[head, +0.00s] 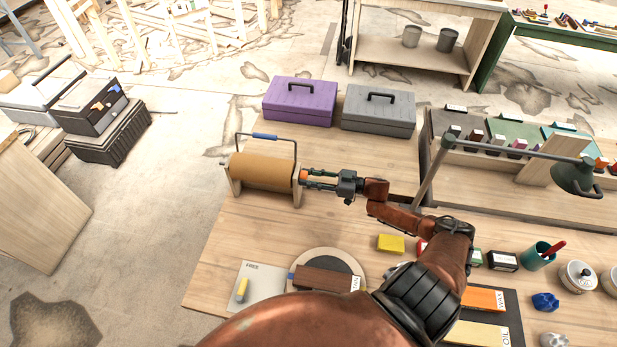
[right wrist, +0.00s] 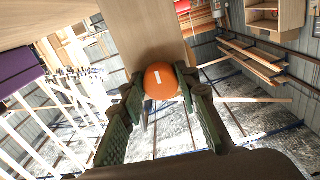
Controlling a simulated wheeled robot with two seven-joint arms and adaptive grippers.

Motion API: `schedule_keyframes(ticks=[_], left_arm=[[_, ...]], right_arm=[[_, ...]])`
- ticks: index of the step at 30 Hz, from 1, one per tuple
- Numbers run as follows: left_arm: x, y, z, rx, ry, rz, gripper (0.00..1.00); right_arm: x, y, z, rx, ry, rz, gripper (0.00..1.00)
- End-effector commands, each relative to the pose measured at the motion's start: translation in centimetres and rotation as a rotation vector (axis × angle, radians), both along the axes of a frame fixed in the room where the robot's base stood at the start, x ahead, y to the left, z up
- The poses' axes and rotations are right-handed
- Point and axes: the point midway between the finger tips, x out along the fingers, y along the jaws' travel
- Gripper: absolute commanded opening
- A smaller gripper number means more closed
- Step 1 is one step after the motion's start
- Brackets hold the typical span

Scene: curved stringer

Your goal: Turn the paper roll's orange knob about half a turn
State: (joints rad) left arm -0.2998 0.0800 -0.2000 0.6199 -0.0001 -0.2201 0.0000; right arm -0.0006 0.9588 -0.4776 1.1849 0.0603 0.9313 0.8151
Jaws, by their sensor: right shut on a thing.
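The brown paper roll (head: 262,171) lies across its wooden stand on the table. The stand carries a wire handle with a blue grip. The orange knob (right wrist: 161,81) is at the roll's right end, round, with a short white mark on its face tilted slightly off vertical. A small part of the knob (head: 304,174) shows in the head view. My right gripper (head: 318,178) reaches in from the right and is shut on the knob. In the right wrist view its two green padded fingers (right wrist: 161,100) sit on either side of the knob. My left gripper is not in view.
A purple toolbox (head: 299,101) and a grey toolbox (head: 378,111) stand behind the roll. A green lamp (head: 578,178) stands at the right. A yellow block (head: 390,243), a round board and a card lie in front.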

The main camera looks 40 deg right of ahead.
Motion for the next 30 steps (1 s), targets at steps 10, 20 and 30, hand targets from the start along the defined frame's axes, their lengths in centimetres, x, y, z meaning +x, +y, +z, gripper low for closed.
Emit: schedule_keyframes(ticks=[10,20,30], left_arm=[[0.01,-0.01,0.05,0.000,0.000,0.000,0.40],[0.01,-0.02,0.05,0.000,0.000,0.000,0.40],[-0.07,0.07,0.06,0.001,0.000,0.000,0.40]], right_arm=[[-0.01,-0.24,-0.09,0.012,0.014,-0.005,0.05],[-0.04,-0.16,-0.08,0.013,0.013,-0.003,0.40],[-0.04,-0.04,-0.04,0.013,0.011,-0.001,0.47]])
